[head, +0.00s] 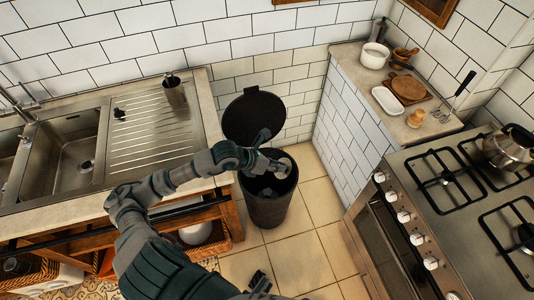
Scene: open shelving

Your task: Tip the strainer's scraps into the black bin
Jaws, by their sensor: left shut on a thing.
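The black bin (268,208) stands on the tiled floor between the sink counter and the side counter. Its round lid (254,115) is raised at the back, so the mouth is open. My left gripper (268,160) is over the bin's mouth, shut on the strainer (284,167). The strainer is a small, pale, rounded shape above the opening, partly covered by the gripper. Its exact tilt and any scraps are too small to tell. A dark piece at the bottom edge may be part of my right gripper, but its jaws cannot be made out.
The sink (72,152) with its drainboard and a metal cup (174,91) is at left. The side counter holds a white pot (374,55), a wooden board (407,89) and a whisk. The stove (455,200) with a kettle (508,148) is at right. Floor right of the bin is clear.

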